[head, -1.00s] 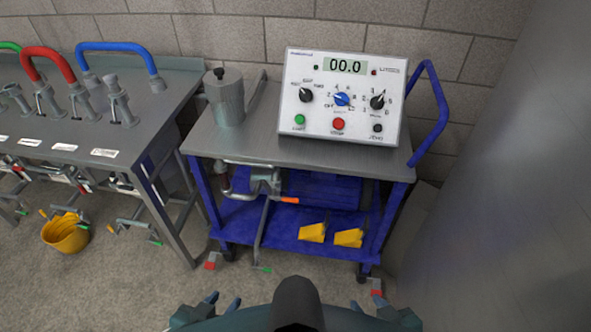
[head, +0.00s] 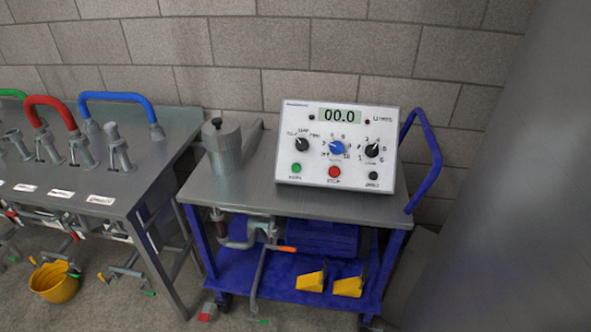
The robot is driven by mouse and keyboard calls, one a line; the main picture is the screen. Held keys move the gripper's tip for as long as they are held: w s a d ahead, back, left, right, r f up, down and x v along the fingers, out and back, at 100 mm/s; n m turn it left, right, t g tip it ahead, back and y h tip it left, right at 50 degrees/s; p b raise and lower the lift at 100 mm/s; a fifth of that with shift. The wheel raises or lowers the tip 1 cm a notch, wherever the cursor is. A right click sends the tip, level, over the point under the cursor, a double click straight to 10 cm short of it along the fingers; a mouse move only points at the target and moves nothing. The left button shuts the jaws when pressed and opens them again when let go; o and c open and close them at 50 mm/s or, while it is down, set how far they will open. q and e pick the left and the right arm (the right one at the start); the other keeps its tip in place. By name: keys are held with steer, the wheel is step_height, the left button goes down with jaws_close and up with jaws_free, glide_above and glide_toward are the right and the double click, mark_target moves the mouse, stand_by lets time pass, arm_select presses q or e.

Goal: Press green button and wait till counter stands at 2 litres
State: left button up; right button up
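The control box (head: 337,147) is white and stands upright on the steel top of a blue cart. Its counter display (head: 339,116) reads 00.0, beside the label "LITRES". The green button (head: 296,168) is at the lower left of the panel. The red button (head: 334,172) is to its right, and a black button (head: 373,175) is at the lower right. A blue knob and two black knobs sit above the buttons. Neither of my grippers shows in the head view now.
The cart (head: 242,193) also carries a grey metal canister (head: 223,147). A steel bench (head: 150,180) with red and blue hoses stands to the left, a yellow bucket (head: 54,283) below it. A large grey surface (head: 500,200) closes off the right.

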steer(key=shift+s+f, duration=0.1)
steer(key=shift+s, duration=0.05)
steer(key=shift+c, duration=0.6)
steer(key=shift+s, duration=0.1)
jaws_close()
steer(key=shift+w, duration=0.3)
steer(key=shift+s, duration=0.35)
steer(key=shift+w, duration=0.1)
